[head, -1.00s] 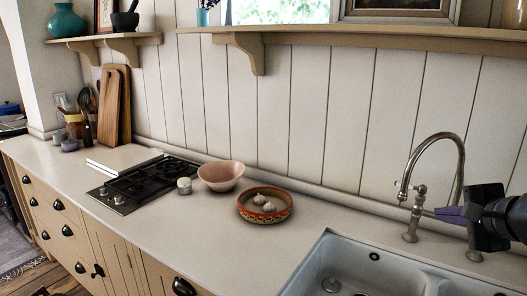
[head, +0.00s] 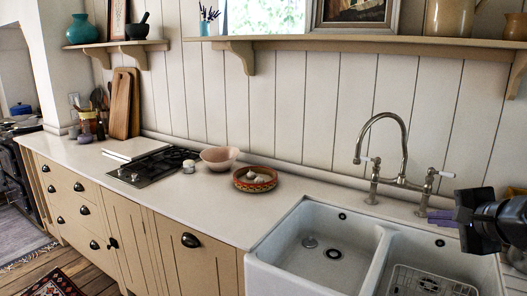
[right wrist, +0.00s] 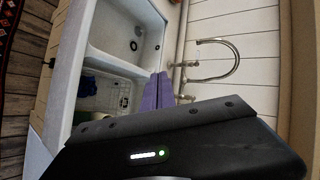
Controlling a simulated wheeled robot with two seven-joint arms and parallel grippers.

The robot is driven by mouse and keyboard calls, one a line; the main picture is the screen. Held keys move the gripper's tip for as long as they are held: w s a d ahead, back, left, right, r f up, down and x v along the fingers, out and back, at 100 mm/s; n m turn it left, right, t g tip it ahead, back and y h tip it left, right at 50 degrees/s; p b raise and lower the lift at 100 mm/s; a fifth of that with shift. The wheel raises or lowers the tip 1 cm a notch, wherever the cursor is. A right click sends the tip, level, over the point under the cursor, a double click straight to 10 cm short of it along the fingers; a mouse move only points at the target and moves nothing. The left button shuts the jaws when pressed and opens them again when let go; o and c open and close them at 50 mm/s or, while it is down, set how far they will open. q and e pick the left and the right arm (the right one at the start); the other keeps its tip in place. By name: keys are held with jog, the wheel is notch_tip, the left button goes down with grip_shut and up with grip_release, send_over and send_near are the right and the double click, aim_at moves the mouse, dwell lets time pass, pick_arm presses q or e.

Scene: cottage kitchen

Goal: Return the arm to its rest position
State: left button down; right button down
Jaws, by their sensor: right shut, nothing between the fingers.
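My right gripper (head: 447,218) is at the right edge of the head view, above the right side of the sink. Its purple fingers are shut with nothing between them. In the right wrist view the closed fingers (right wrist: 158,92) point toward the sink and tap. My left gripper does not show in either view.
A double white sink (head: 318,248) with a tall tap (head: 403,150) lies below and left of my right gripper. A patterned dish (head: 255,180) with garlic, a pink bowl (head: 219,158) and a hob (head: 155,166) stand on the counter (head: 180,197). A shelf (head: 330,43) runs along the wall.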

jog(key=w+a+f+n+g+y, duration=0.1)
jog(key=w+a+f+g, duration=0.15)
jog(key=f, duration=0.85)
jog(key=w+a+f+n+g, duration=0.1)
jog(key=w+a+f+n, duration=0.15)
jog(key=f, duration=0.75)
jog(key=s+a+f+n+g+y, duration=0.1)
jog(key=a+f, duration=0.4)
jog(key=f, duration=0.3)
jog(key=s+a+f+n+g, duration=0.15)
jog(key=a+f, duration=0.25)
jog(key=f, duration=0.5)
jog(key=s+a+f+n+g+y, duration=0.1)
jog(key=s+a+f+n+g, duration=0.3)
jog(key=s+a+f, duration=0.75)
jog(key=s+a+f+n+g, duration=0.1)
jog(key=s+a+f+n, duration=0.4)
jog(key=s, duration=0.8)
jog(key=a+f, duration=0.3)
jog(key=f, duration=0.1)
jog(key=shift+n+y, duration=0.4)
